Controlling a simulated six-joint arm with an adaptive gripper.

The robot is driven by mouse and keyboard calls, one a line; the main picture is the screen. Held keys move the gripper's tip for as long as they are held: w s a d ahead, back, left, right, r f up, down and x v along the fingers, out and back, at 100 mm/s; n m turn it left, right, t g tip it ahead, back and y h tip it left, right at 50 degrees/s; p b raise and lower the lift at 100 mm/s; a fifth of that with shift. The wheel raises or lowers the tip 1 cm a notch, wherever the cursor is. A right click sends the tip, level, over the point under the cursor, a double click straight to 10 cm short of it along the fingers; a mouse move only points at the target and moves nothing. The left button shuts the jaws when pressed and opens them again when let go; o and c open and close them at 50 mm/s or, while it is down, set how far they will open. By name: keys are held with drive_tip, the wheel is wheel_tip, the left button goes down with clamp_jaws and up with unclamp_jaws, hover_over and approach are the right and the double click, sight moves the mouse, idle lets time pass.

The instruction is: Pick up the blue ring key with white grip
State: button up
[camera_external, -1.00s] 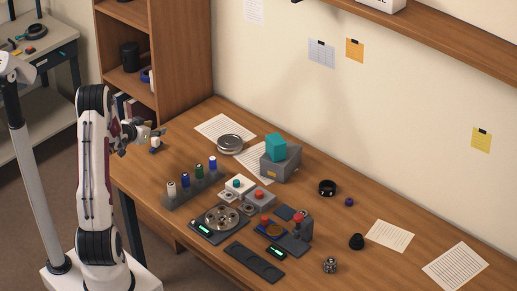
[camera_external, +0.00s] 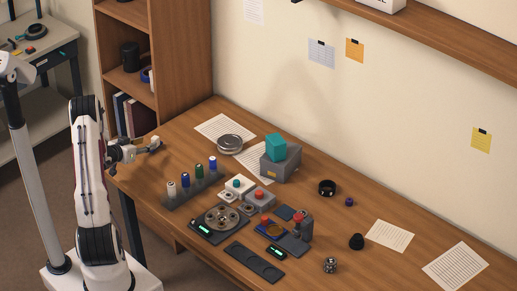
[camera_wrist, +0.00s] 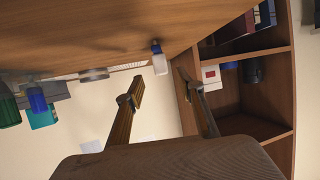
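The blue ring key with white grip (camera_wrist: 158,60) shows in the wrist view, its blue end against the wooden table and its white part toward me. It lies ahead of the gap between my fingers, apart from them. In the external view my gripper (camera_external: 153,146) is low over the table's left end and seems to hide the key. In the wrist view my gripper (camera_wrist: 160,84) is open, its two fingers spread with nothing between them.
A rack (camera_external: 181,202) with several upright coloured tools stands right of my gripper. Beyond it are a grey box (camera_external: 283,168) with a teal block and a round metal tin (camera_external: 230,144). A bookshelf (camera_external: 180,70) stands behind the table's left end.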

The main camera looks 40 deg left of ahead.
drive_tip(key=shift+x, duration=1.3)
drive_tip(key=shift+w+a+f, duration=0.15)
drive_tip(key=shift+w+f, duration=0.4)
drive_tip(key=shift+w, duration=0.05)
drive_tip(key=shift+w+a+f, duration=0.2)
drive_tip(key=shift+w+f, duration=0.3)
drive_tip(key=shift+w, duration=0.1)
drive_tip(key=shift+x, duration=1.05)
clamp_jaws()
